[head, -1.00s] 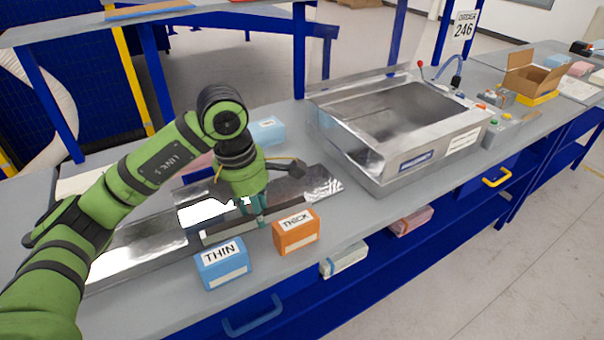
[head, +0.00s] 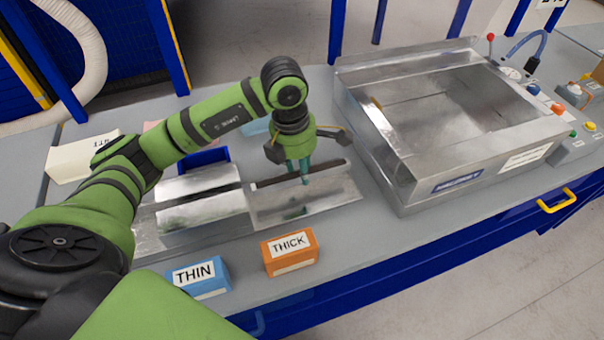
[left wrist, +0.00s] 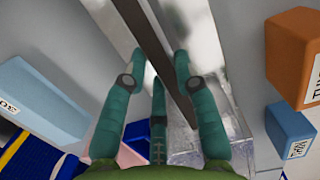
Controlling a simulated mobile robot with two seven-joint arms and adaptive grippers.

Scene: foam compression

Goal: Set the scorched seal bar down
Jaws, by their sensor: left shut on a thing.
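The scorched seal bar (head: 328,170) is a long, thin, dark bar in the head view. My left gripper (head: 304,178) points down and is shut on it. The bar also runs between the fingers in the left wrist view (left wrist: 157,42). It appears held a little above a shiny metal tray (head: 335,200), where a greenish reflection of the fingers shows below them. Whether any part of the bar touches the tray, I cannot tell. My right gripper is not in view.
The blue THIN box (head: 200,277) and orange THICK box (head: 290,251) stand in front of the tray. A raised metal block (head: 200,213) is at the tray's left. A large steel machine (head: 440,130) stands to the right. A blue bin (head: 207,157) is behind.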

